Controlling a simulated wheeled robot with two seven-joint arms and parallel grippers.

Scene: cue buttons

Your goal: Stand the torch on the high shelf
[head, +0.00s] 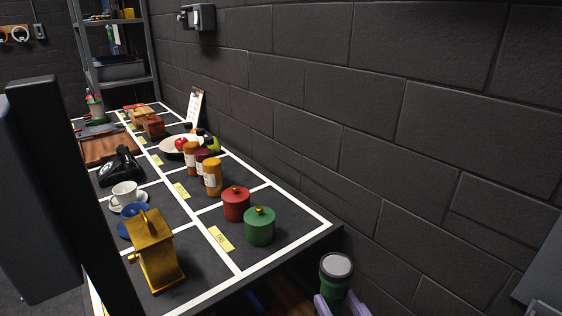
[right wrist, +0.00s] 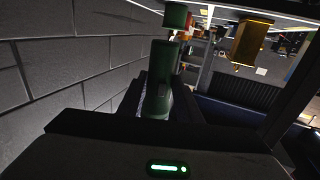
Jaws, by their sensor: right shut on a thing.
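The torch (head: 336,270) is dark green with a pale round lens end facing up. It is beside the right front edge of the table, near the wall. My right gripper (head: 337,301), with purple fingers at the bottom of the head view, is shut on it. In the right wrist view the green torch body (right wrist: 158,92) stands ahead of the gripper. A grey metal shelf rack (head: 124,80) stands at the far left, away from the torch; I cannot tell whether it is the high shelf.
The black table (head: 290,243) with white lines holds a yellow grinder (head: 158,258), red canister (head: 236,205), green canister (head: 260,228), jars (head: 212,180), a cup (head: 124,193) and a black telephone (head: 121,167). The block wall (head: 400,120) runs close along the right.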

